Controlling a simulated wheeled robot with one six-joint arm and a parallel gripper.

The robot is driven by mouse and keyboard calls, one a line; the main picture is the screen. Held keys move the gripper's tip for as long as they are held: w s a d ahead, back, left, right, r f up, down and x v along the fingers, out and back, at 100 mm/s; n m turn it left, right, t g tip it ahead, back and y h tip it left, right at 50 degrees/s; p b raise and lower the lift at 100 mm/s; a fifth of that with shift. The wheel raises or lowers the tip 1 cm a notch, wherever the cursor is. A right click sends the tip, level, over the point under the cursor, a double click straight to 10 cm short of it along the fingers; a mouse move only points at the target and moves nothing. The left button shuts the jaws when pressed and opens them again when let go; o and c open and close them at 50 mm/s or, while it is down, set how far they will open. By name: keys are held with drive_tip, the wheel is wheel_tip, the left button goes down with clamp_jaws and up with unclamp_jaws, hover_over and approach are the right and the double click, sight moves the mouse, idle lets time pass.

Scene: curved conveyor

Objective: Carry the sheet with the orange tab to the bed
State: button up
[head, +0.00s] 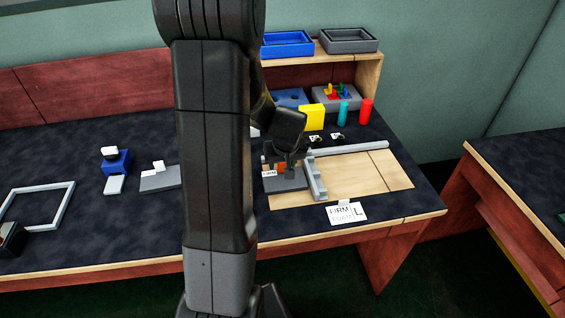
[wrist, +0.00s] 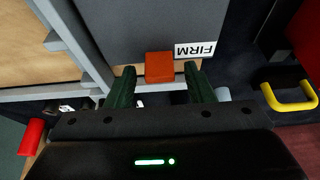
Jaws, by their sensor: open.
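The dark grey sheet (head: 288,184) lies beside a grey rail on the left part of the pale wooden bed (head: 372,172). In the wrist view the sheet (wrist: 150,28) carries a FIRM label (wrist: 195,50) and an orange tab (wrist: 159,68) on its near edge. My gripper (wrist: 160,82) is open, with one finger on each side of the tab and visible gaps between. In the head view my gripper (head: 287,163) is over the sheet's far edge, and my arm hides part of the table to its left.
A grey rail (head: 317,175) and a back rail (head: 362,147) cross the bed. A FIRM FOAM card (head: 346,212) lies in front. A yellow block (head: 312,117), a teal cylinder (head: 343,112) and a red cylinder (head: 366,110) stand behind. A grey frame (head: 40,205) lies far left.

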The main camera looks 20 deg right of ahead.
sight(285, 182)
drive_tip(key=v, duration=1.1)
drive_tip(key=shift+s+r+p, duration=0.2)
drive_tip(key=shift+r+p, duration=0.05)
drive_tip(key=shift+p, duration=0.2)
drive_tip(key=b+x, duration=0.1)
drive_tip(key=x, duration=1.1)
drive_tip(key=shift+w+f, duration=0.1)
drive_tip(key=shift+f, duration=0.15)
drive_tip(key=shift+r, duration=0.2)
